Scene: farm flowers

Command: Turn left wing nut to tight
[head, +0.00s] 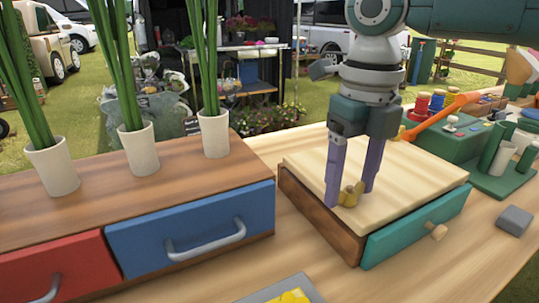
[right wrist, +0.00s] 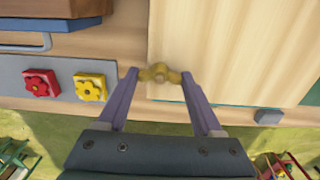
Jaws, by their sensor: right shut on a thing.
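The brass-coloured wing nut (head: 350,193) sits on the near left part of a pale wooden board (head: 420,180), which tops a small box. My right gripper (head: 351,190) reaches down from above, with its two purple fingers on either side of the wing nut. In the right wrist view the right gripper (right wrist: 159,75) has its fingertips against the ends of the wing nut (right wrist: 160,73), shut on it. A second small yellow piece (head: 400,132) shows at the board's far edge, partly hidden; I cannot tell what it is. My left gripper is not in view.
The box has a teal drawer (head: 415,228) with a wooden knob. A chest with a blue drawer (head: 190,230) and potted stems stands to the left. A green tool holder (head: 455,135) is behind right. A grey block (head: 514,220) lies at the right.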

